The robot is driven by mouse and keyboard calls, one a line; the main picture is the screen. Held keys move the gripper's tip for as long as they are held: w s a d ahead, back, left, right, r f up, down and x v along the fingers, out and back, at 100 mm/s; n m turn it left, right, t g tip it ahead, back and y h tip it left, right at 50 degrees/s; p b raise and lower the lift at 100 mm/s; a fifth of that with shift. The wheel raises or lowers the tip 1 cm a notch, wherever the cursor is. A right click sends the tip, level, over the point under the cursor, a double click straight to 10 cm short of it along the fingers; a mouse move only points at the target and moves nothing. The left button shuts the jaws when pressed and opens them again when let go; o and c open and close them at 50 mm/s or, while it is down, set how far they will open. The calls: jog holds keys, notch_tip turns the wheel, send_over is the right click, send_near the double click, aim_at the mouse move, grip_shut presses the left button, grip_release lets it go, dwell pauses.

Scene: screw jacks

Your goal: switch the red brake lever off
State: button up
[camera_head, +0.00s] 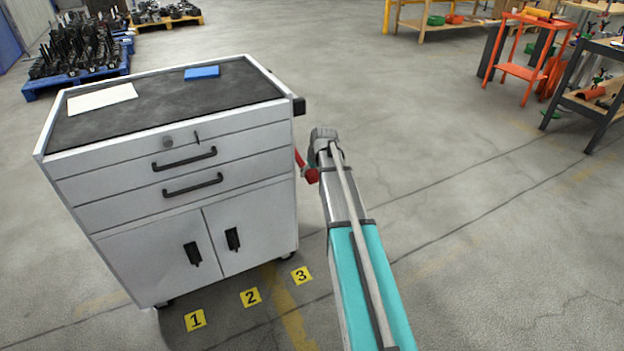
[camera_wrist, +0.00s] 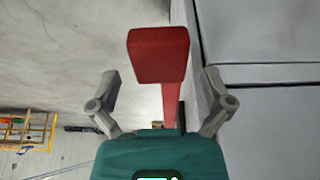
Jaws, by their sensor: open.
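The red brake lever (camera_head: 307,170) sticks out from the right side of the grey cabinet (camera_head: 180,200), below its top edge. In the wrist view the lever's red block-shaped end (camera_wrist: 158,55) is close, with a thin red arm running down behind my gripper. My gripper (camera_wrist: 160,88) is open, with one finger on each side of the lever and no contact visible. In the head view my arm reaches up beside the cabinet, and its end hides the gripper's fingers and part of the lever's surroundings.
The cabinet's side wall (camera_wrist: 255,40) is close to the right finger in the wrist view. Yellow floor markers 1, 2 and 3 (camera_head: 301,275) lie in front of the cabinet. An orange stand (camera_head: 525,60) is far at the right. The floor right of my arm is clear.

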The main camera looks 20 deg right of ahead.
jog(key=shift+b+x, duration=0.5)
jog(key=shift+x, duration=0.25)
jog(key=c, duration=1.3)
jog(key=shift+o, duration=0.2)
jog(key=shift+a, duration=0.1)
